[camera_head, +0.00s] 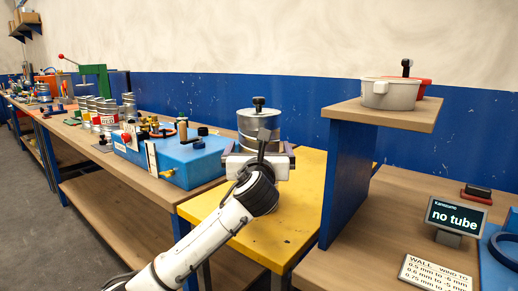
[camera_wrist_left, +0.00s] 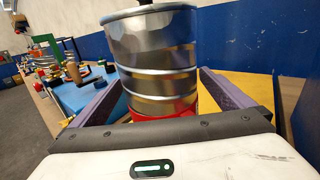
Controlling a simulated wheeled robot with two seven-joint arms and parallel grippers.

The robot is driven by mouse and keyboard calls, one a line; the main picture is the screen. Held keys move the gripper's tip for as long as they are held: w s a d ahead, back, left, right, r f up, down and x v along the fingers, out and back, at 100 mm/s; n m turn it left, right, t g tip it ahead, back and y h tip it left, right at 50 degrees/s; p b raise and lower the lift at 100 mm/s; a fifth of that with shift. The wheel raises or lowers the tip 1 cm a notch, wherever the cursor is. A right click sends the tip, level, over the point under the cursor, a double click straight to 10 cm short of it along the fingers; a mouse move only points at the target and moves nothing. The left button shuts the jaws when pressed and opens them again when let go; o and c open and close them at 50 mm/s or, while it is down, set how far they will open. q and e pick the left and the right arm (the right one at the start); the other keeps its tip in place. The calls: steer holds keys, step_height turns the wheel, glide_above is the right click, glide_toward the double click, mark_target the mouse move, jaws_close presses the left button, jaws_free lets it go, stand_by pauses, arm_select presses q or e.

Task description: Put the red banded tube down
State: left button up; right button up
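The red banded tube (camera_head: 258,126) is a ribbed silver metal cylinder, upright, with a black knob on top. In the left wrist view the tube (camera_wrist_left: 153,65) fills the middle, with its red band (camera_wrist_left: 165,131) low down, close to the gripper body. My left gripper (camera_head: 258,163) is shut on the tube, with one finger against each side (camera_wrist_left: 162,90). In the head view the gripper hides the tube's lower part, over the back of the yellow table (camera_head: 285,222). I cannot tell whether its bottom touches anything. My right gripper is not in view.
A blue box (camera_head: 190,163) with fittings stands on the wooden bench left of the tube. To the right, a blue upright panel (camera_head: 347,180) carries a shelf with a white pot (camera_head: 390,94). A display (camera_head: 455,215) reads "no tube". The yellow table's front is clear.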

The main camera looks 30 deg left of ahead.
arm_select(q)
steer(key=v, duration=1.2)
steer(key=shift+p, duration=0.4)
